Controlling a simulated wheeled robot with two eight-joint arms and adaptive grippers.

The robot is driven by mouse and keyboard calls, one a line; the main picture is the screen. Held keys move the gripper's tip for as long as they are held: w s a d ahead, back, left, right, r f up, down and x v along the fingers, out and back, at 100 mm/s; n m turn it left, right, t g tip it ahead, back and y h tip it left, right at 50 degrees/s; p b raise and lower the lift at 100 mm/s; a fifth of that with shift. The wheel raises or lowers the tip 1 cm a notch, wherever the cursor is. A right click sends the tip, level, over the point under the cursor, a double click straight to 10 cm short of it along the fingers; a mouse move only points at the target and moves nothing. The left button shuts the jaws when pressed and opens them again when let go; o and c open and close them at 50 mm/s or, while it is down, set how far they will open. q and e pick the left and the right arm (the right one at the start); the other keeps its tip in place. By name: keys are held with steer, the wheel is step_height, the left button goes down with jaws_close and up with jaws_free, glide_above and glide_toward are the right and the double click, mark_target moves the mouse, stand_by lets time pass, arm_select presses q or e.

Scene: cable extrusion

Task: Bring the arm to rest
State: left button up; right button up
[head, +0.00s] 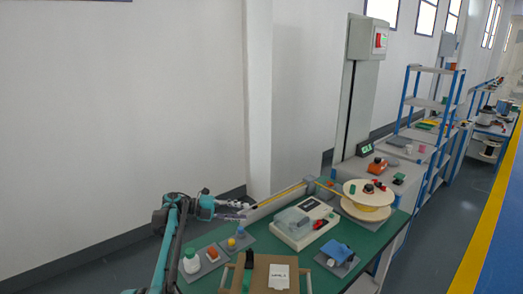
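My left arm (169,236), teal and dark, comes up from the bottom left and bends over at the table's far left corner. My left gripper (243,210) points right, above the far left edge of the green table. Its two thin fingers look apart, with nothing visible between them. It is above and behind a small mat with a yellow and a blue item (235,242), and clear of them. My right gripper is not in view.
The green table (272,243) holds a white bottle (191,261), a grey-lidded box (304,221), a cable spool (367,196) and a brown board with a white label (279,277). A yellow cable line (280,196) runs along the back. A wall and a pillar (258,100) stand behind.

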arm_select(q)
steer(key=w+a+r+n+t+y, duration=0.15)
steer(key=r+n+t, duration=0.35)
steer(key=r, duration=0.7)
steer(key=w+d+r+n+t+h, duration=0.15)
steer(key=r+n+t, duration=0.25)
steer(key=r+t, duration=0.55)
steer(key=s+a+r+n+t+y, duration=0.3)
steer(key=s+a+r+n+y, duration=0.6)
steer(key=n+y, duration=0.35)
steer(key=s+a+f+n+g+y, duration=0.3)
steer(key=s+f+n, duration=0.2)
steer(key=s+f, duration=0.3)
steer(key=s+a+f+n+g+y, duration=0.25)
steer(key=s+f+n, duration=0.25)
steer(key=s+f, duration=0.3)
steer(key=s+d+f+n+g+h, duration=0.1)
steer(key=s+d+f+g, duration=0.2)
steer(key=s+f, duration=0.7)
steer(key=s+d+f+n+g+h, duration=0.1)
steer(key=s+d+f+g, duration=0.2)
steer(key=s+f, duration=0.7)
steer(key=s+g, duration=0.1)
steer(key=s, duration=0.3)
steer(key=shift+s+n+h, duration=0.2)
steer(key=shift+n+h, duration=0.15)
steer(key=shift+h, duration=0.05)
